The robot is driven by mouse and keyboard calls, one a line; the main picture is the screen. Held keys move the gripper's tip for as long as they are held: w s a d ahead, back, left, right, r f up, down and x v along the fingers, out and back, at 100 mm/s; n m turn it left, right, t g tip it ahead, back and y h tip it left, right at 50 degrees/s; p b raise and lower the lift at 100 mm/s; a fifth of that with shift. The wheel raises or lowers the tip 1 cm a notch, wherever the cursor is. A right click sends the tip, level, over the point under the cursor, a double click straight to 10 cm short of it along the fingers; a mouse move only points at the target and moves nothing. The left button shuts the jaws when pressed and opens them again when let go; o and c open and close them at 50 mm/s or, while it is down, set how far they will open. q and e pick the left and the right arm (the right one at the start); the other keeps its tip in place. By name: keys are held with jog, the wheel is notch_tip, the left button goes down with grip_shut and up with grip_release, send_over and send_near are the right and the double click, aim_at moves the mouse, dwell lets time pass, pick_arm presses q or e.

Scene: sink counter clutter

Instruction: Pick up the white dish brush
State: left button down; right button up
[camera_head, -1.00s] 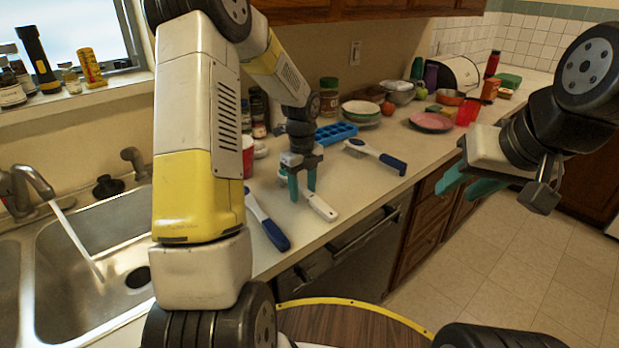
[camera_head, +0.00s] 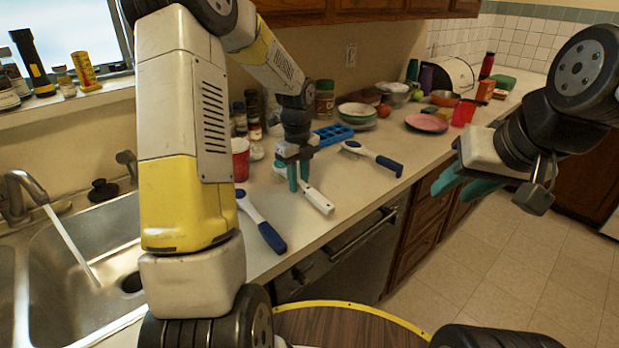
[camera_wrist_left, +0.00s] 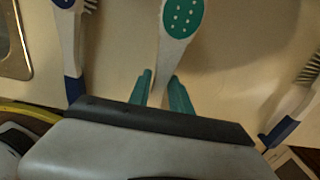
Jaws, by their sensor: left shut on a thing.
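The white dish brush (camera_head: 318,200) lies on the counter between two blue-and-white brushes. In the left wrist view its white handle runs between my fingers, and its green dotted part (camera_wrist_left: 182,18) shows beyond them. My left gripper (camera_head: 299,180) points down and is shut on the white brush. I cannot see any clear gap between the brush and the counter. My right gripper (camera_head: 463,188) is open and empty, out over the floor at the right, away from the counter.
A blue-and-white brush (camera_head: 265,228) lies left of the white one, another (camera_head: 375,158) to the right. A red cup (camera_head: 240,160), a blue ice tray (camera_head: 333,134) and a pink plate (camera_head: 427,123) stand around. The sink (camera_head: 85,245) is at the left.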

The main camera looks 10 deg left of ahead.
pick_arm(q)
jog(key=s, duration=1)
jog(key=s+r, duration=0.1)
jog(key=s, duration=0.4)
jog(key=shift+s+a+r, duration=0.1)
jog(key=shift+s+a, duration=0.2)
jog(key=shift+a, duration=0.1)
jog(key=c, duration=2)
grip_release()
grip_shut()
